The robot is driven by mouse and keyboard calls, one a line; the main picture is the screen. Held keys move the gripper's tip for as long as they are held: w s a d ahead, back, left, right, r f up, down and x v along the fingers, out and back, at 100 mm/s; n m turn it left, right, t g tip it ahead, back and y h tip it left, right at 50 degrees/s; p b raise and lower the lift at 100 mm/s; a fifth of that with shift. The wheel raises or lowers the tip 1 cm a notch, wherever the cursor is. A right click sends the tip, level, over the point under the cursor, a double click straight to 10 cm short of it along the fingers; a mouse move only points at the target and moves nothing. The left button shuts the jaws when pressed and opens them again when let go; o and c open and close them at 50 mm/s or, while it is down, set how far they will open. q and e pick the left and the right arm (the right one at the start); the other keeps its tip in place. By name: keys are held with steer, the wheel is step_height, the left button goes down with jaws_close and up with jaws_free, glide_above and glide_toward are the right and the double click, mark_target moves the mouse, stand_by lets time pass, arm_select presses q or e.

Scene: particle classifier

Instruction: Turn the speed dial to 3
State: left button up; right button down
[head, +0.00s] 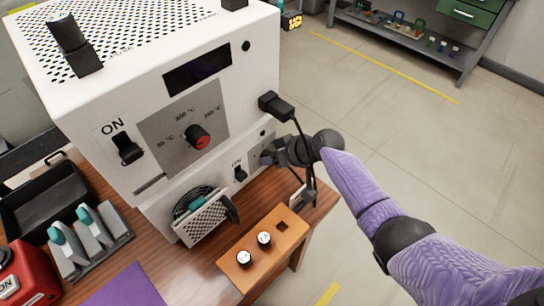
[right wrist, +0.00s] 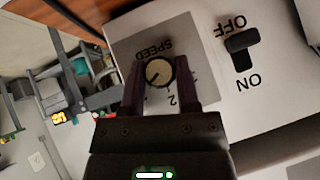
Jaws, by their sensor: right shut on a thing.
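The speed dial (right wrist: 159,72) is a round cream-topped knob on a grey plate lettered SPEED (right wrist: 153,48) in the right wrist view. My right gripper (right wrist: 160,78) is shut on it, one dark finger on each side. A number 2 shows below the dial; the other numbers are hidden by the fingers or too small to read. A dark mark crosses the knob face, but I cannot tell which number it points to. In the head view my right gripper (head: 267,157) is at the lower right of the white machine (head: 100,105) and hides the dial. My left gripper is out of view.
An OFF/ON switch (right wrist: 240,48) sits beside the dial plate. A black plug (head: 275,105) with a hanging cable is close to my right wrist. A wooden block with knobs (head: 250,262) stands on the table below. Floor to the right is open.

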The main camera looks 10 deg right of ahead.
steer(key=shift+c, duration=2.3)
jaws_free()
steer(key=shift+o, duration=0.6)
steer(key=p+v, duration=0.4)
steer(key=v, duration=0.5)
steer(key=shift+s+d+r+p, duration=0.2)
steer(key=shift+d+r+p, duration=0.1)
steer(key=shift+p, duration=0.1)
